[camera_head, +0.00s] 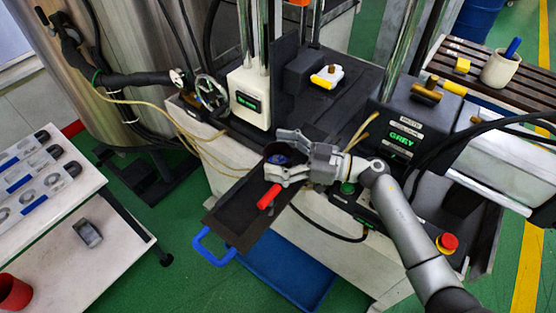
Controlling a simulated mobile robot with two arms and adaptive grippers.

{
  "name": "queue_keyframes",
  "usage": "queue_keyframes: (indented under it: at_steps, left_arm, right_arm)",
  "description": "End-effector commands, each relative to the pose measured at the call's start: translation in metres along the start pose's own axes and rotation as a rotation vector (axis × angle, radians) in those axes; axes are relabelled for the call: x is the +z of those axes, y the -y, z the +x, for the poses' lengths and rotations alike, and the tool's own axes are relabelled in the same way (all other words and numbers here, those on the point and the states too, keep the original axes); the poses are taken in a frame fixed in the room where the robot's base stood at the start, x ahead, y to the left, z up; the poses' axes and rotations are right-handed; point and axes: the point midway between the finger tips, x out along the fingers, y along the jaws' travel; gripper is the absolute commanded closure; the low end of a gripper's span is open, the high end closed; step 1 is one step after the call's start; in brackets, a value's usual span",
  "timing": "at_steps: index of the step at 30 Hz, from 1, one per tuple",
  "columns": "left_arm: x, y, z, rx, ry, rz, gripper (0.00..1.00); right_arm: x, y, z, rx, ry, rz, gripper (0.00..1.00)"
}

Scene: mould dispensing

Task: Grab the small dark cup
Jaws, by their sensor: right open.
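The small dark cup (277,157) is a round dark vessel with something blue inside. It sits at the upper end of the dark tray-like shelf (228,215) in front of the machine. My right gripper (278,152) comes in from the right with its grey fingers spread around the cup, one on the far side and one on the near side. The fingers partly hide the cup, and I cannot tell whether they touch it. A red handle (268,197) lies just below the gripper. My left gripper is not in view.
The machine's white block (249,96) and grey control box (417,112) stand behind and right. A blue handle (212,247) juts from the shelf's front, above a blue bin (285,270). A white table (75,250) with mould trays is at left.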

Motion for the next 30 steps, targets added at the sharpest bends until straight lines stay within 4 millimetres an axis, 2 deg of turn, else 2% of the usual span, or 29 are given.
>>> queue_keyframes:
  at_steps: [3, 15, 25, 30]
  left_arm:
    - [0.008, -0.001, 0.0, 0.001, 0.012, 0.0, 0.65]
    - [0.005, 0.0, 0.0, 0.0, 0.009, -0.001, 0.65]
    - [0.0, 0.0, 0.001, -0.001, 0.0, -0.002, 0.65]
    - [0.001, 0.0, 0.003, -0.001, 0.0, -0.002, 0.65]
  right_arm:
    - [0.0, 0.0, 0.0, 0.0, 0.0, 0.0, 0.14]
    - [0.0, 0.0, -0.001, 0.0, 0.0, 0.0, 0.64]
    - [-0.003, 0.0, -0.001, 0.0, -0.001, -0.001, 0.65]
    - [-0.017, 0.0, -0.001, -0.002, -0.001, -0.004, 0.65]
